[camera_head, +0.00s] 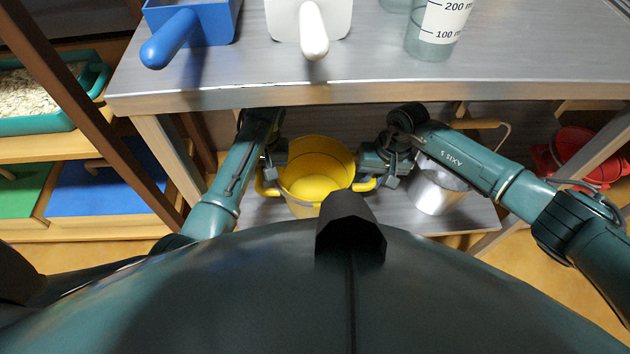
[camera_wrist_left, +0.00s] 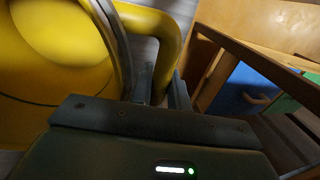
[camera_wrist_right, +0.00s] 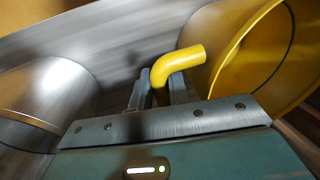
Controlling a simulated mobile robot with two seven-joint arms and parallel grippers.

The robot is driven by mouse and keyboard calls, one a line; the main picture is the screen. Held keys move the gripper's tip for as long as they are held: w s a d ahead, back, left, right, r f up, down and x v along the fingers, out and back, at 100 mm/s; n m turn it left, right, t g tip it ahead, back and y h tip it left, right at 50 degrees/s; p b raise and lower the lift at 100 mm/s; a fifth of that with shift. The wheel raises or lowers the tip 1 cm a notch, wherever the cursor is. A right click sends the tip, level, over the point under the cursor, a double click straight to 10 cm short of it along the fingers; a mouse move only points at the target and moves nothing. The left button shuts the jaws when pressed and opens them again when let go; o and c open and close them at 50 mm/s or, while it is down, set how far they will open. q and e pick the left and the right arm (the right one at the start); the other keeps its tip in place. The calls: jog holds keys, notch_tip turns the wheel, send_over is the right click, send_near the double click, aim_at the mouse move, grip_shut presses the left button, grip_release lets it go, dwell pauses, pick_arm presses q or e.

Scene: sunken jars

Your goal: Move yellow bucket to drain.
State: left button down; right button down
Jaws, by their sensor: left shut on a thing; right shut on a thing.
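The yellow bucket (camera_head: 318,172) is upright at the lower shelf under the table, between my two grippers, with its open top facing the head camera. Its interior looks empty. My left gripper (camera_head: 268,172) is shut on the bucket's left handle; that handle shows in the left wrist view (camera_wrist_left: 168,45). My right gripper (camera_head: 372,178) is shut on the bucket's right handle, which shows in the right wrist view (camera_wrist_right: 178,64) between the fingers. The bucket's lower part is partly hidden by my own body. I cannot make out a drain.
A metal bucket (camera_head: 436,190) stands on the shelf (camera_head: 470,218) just right. A red bucket (camera_head: 580,155) is further right. The grey tabletop (camera_head: 350,70) overhangs, carrying a blue scoop (camera_head: 205,25), a white scoop (camera_head: 312,20) and a beaker (camera_head: 430,40). Table legs (camera_head: 168,150) flank the left.

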pick_arm(q)
jog(key=shift+r, duration=0.15)
pick_arm(e)
jog(key=shift+r, duration=0.15)
